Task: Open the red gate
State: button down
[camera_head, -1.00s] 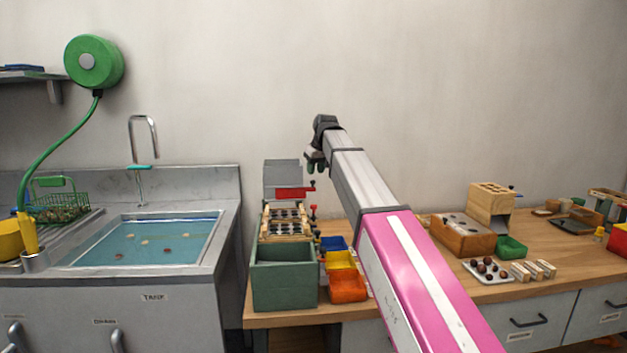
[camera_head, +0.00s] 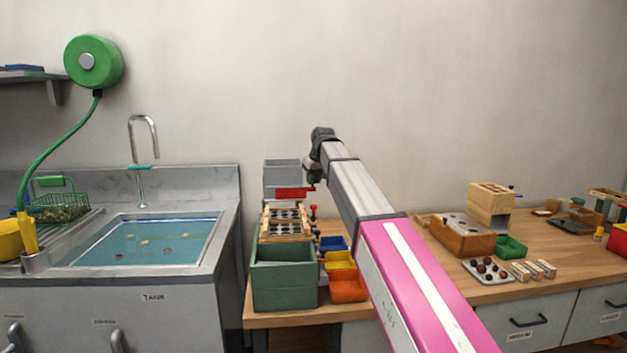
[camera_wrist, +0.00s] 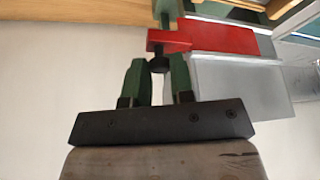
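The red gate (camera_head: 291,193) is a flat red piece at the lower edge of a grey hopper-like box, left of my gripper (camera_head: 313,180). In the wrist view the red gate (camera_wrist: 220,38) has a red tab at its left with a small black knob (camera_wrist: 158,65). My gripper (camera_wrist: 158,68) has its two green fingers apart, one on each side of the knob. Small gaps seem to show between fingers and knob; contact is hard to tell. The gate lies across the grey box (camera_wrist: 240,80).
Below the gate are a wooden rack with holes (camera_head: 285,222) and a green bin (camera_head: 284,285). Blue, yellow (camera_head: 340,261) and orange trays stand to their right. A sink (camera_head: 150,243) is at left. The wall behind is bare.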

jog(key=d, duration=0.2)
jog(key=w+d, duration=0.1)
jog(key=d, duration=0.1)
jog(key=shift+d, duration=0.4)
jog(key=c, duration=1.3)
grip_release()
jog(key=shift+o, duration=0.2)
jog(key=shift+r, duration=0.1)
jog(key=v, duration=1)
jog(key=shift+s+r, duration=0.2)
jog(key=shift+r, duration=0.05)
jog(key=shift+d, duration=0.15)
